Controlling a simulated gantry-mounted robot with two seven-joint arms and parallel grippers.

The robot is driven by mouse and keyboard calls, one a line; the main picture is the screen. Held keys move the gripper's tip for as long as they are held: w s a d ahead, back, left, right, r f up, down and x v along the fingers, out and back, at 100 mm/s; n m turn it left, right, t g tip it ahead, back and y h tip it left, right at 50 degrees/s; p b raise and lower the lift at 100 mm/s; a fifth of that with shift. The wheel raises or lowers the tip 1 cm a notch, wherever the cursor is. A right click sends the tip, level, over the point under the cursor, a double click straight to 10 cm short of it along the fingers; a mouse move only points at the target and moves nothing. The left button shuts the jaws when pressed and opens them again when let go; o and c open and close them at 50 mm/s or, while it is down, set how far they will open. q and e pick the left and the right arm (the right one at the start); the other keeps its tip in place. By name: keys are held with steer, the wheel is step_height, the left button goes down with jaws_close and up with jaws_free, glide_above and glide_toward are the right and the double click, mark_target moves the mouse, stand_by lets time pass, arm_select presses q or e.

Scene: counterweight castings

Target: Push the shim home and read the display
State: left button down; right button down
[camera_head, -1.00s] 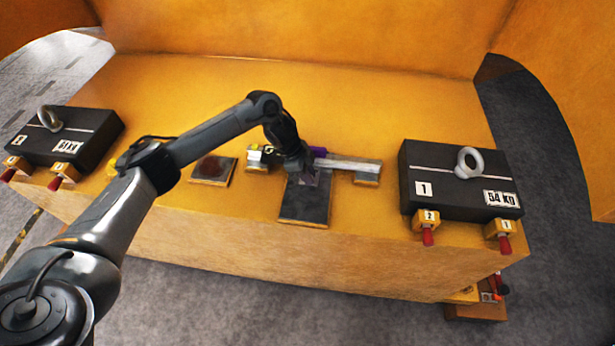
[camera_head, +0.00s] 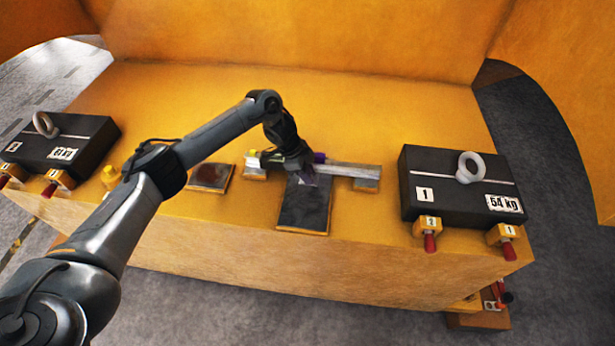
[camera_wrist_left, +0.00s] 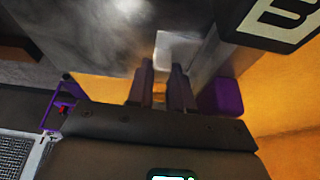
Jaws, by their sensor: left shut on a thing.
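My left gripper (camera_head: 304,176) is low over the middle of the yellow bench, beside a pale metal bar (camera_head: 350,170). In the left wrist view its fingers (camera_wrist_left: 160,82) are close together on a small pale tab (camera_wrist_left: 178,48), which may be the shim. Most of the tab's lower end is hidden by the fingers. A dark, shiny metal block (camera_wrist_left: 90,40) lies just beyond the fingertips. A small lit display (camera_wrist_left: 172,178) is cut off by the wrist view's lower edge, so I cannot read it. My right gripper is not in view.
A purple block (camera_wrist_left: 222,97) stands right of the fingers. A dark plate (camera_head: 304,210) lies below the bar and a brown plate (camera_head: 211,177) left of it. Black ring-topped castings stand at the right (camera_head: 460,190) and left (camera_head: 60,145). Red-tipped stops (camera_head: 430,240) line the front edge.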

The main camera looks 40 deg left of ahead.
arm_select(q)
steer(key=shift+w+a+b, duration=0.25)
steer(key=shift+w+b, duration=0.15)
steer(key=shift+w, duration=0.05)
stand_by(0.3)
steer(key=c, duration=0.9)
jaws_free()
steer(key=shift+c, duration=0.2)
steer(key=shift+s+a+r, duration=0.1)
steer(key=shift+a+r, duration=0.1)
steer(key=shift+r, duration=0.35)
steer(key=p+v, duration=0.2)
steer(key=v, duration=0.7)
steer(key=shift+r+p, duration=0.3)
steer(key=shift+r, duration=0.05)
steer(key=shift+s+a, duration=0.1)
